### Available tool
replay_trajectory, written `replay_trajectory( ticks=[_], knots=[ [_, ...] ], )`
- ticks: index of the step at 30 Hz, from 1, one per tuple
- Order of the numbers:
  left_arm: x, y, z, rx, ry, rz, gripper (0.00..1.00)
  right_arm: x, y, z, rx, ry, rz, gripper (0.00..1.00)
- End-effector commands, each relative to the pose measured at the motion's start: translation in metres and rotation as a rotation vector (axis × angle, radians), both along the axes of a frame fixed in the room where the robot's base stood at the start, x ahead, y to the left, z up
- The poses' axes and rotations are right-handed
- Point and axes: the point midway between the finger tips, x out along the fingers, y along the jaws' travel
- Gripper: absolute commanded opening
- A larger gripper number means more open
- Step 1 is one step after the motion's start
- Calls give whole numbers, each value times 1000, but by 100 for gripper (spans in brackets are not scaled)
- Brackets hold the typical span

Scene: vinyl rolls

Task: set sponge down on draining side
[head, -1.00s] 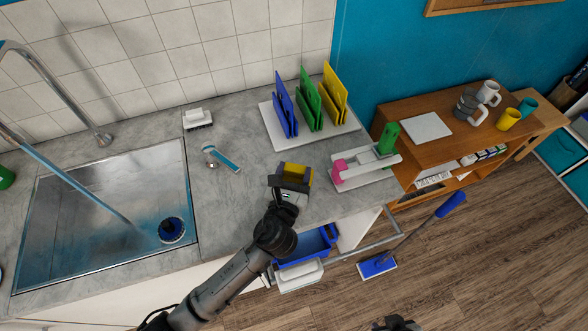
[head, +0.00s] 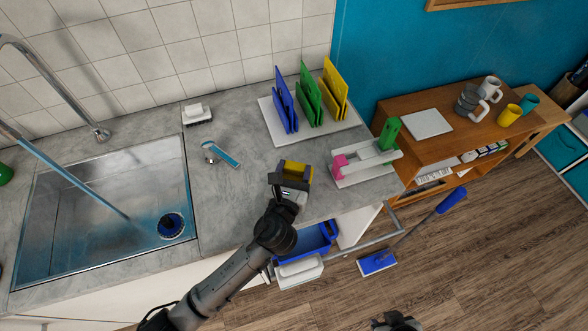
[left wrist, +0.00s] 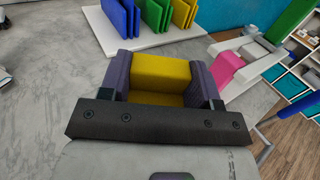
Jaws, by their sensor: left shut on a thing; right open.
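The yellow sponge (head: 296,169) is between the fingers of my left gripper (head: 292,174), which is shut on it. In the left wrist view the sponge (left wrist: 162,78) shows as a yellow block gripped at both sides. It is over the grey countertop (head: 240,190) to the right of the sink; I cannot tell whether it touches the surface. My right gripper (head: 396,322) shows only in part at the bottom edge of the head view, open, away from the counter.
A white rack with blue, green and yellow boards (head: 310,105) stands behind. A white caddy with pink and green items (head: 365,162) is close on the right. A blue-handled brush (head: 220,153) lies left. The sink (head: 110,205) is further left.

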Motion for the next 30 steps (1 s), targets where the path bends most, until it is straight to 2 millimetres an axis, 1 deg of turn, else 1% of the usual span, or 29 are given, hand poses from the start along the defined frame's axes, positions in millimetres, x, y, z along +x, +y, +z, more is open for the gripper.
replay_trajectory(
  ticks=[12, 30],
  knots=[
    [0, 0, -10, 0, 0, 0, 33, 0, 0, -2, 0, 0, 0, 43],
    [0, 0, -13, 0, 0, 0, 33, 0, -3, -3, -9, 0, 6, 43]
  ],
)
